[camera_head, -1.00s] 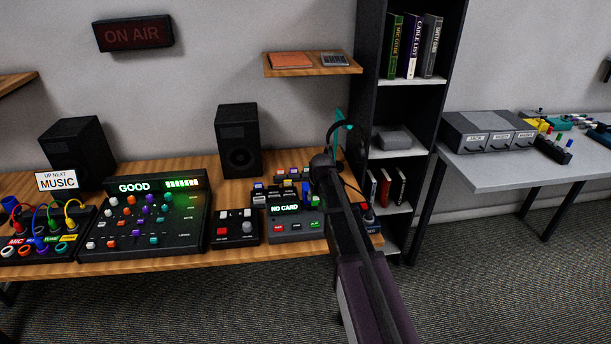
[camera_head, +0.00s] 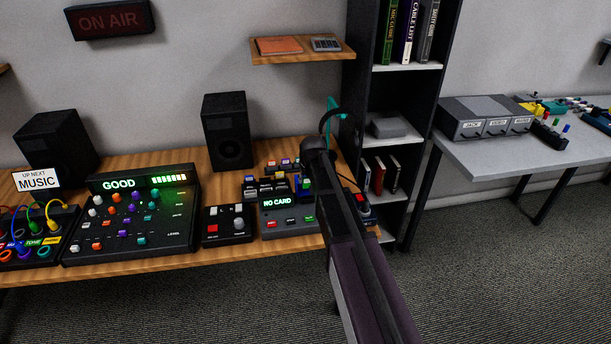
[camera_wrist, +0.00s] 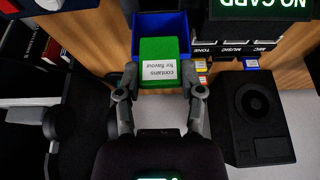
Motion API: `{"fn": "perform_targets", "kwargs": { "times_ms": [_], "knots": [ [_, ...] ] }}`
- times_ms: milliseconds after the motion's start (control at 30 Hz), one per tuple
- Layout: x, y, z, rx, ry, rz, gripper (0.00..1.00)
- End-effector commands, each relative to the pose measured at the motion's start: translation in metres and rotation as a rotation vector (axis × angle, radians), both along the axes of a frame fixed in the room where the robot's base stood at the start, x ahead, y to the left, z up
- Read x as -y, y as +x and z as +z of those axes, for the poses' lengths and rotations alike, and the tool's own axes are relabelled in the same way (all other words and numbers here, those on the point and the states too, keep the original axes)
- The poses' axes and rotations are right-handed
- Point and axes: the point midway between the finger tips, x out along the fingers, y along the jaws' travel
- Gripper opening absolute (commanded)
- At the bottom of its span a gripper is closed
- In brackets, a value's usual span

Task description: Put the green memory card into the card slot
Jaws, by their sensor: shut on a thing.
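My gripper (camera_wrist: 163,82) has its two fingers on either side of a green card-like block (camera_wrist: 158,49) and is shut on it. The block has a white label with upside-down print. A blue open box (camera_wrist: 174,22) is behind and around the block in the wrist view; their gap cannot be told. The unit with the lit NO CARD display (camera_head: 277,201) stands on the wooden desk; this display also shows at the top right of the wrist view (camera_wrist: 262,4). The slot opening cannot be made out. In the head view my arm hides the gripper.
A black speaker (camera_wrist: 258,118) is close at the right in the wrist view. Small coloured cards (camera_wrist: 201,66) lie near the blue box. The mixer (camera_head: 130,218) and a small button box (camera_head: 227,224) stand left of the unit. A shelf tower (camera_head: 408,67) stands behind my arm.

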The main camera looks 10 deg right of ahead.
Motion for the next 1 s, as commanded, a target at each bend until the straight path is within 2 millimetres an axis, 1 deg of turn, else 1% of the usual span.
{"fn": "perform_targets", "kwargs": {
  "times_ms": [200, 333, 767, 1000],
  "knots": [
    [-0.001, 0.0, 0.013, 0.001, 0.0, 0.001, 0.25],
    [-0.001, 0.0, 0.016, 0.002, 0.0, 0.001, 0.25],
    [-0.002, 0.0, 0.013, 0.002, 0.0, 0.002, 0.25],
    [-0.003, 0.0, 0.004, 0.002, 0.0, 0.002, 0.25]
  ]
}}
